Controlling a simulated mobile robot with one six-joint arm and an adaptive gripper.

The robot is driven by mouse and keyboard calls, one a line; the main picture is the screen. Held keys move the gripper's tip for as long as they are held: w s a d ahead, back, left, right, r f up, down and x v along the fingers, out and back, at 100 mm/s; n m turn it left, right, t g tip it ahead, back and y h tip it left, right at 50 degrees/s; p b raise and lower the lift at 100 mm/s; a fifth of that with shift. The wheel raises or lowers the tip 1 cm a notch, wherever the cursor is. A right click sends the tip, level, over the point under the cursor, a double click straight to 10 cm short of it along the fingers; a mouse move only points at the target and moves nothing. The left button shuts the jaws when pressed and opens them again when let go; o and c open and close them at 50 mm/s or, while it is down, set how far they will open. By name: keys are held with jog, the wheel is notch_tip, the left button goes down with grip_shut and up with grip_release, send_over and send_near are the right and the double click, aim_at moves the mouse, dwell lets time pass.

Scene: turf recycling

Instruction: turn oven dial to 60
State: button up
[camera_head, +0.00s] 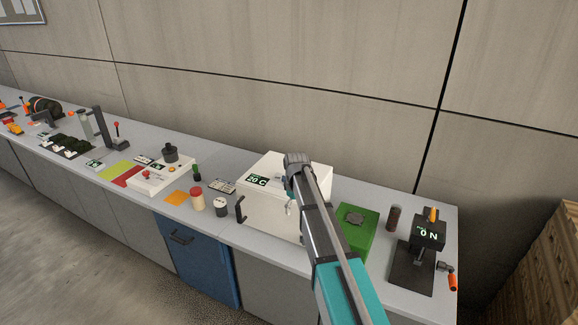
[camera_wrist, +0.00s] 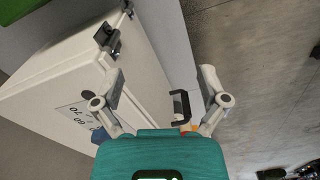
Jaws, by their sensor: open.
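The oven is a white box (camera_head: 268,214) on the counter; its display (camera_head: 257,180) reads 20 C. A black handle (camera_head: 240,209) is on its front at the left. In the wrist view the oven (camera_wrist: 60,72) fills the left side, with its black handle (camera_wrist: 181,107) between and beyond my fingers. A pale plate with dark numbers (camera_wrist: 76,111) lies on the oven beside my left finger, which partly covers it. I cannot make out the dial clearly. My gripper (camera_wrist: 160,80) is open and empty over the oven's front edge, one finger over the oven, the other over the floor side.
A wooden stack (camera_head: 548,270) is at the far right. The floor in front is clear.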

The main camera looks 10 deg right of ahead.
jog(key=w+r+n+p, duration=0.2)
jog(key=w+r+p, duration=0.4)
jog(key=w, duration=0.3)
jog(key=w+r+n+p, duration=0.3)
jog(key=w+r+p, duration=0.3)
jog(key=w, duration=0.4)
jog(key=shift+r, duration=0.75)
jog(key=shift+f, duration=0.1)
notch_tip(320, 180, down, 14)
jog(key=b, duration=1.3)
jog(key=shift+r+b, duration=0.2)
jog(key=shift+b, duration=0.2)
jog(key=c, duration=1.1)
jog(key=shift+d, duration=0.25)
jog(key=shift+c, duration=0.2)
jog(key=shift+a, duration=0.15)
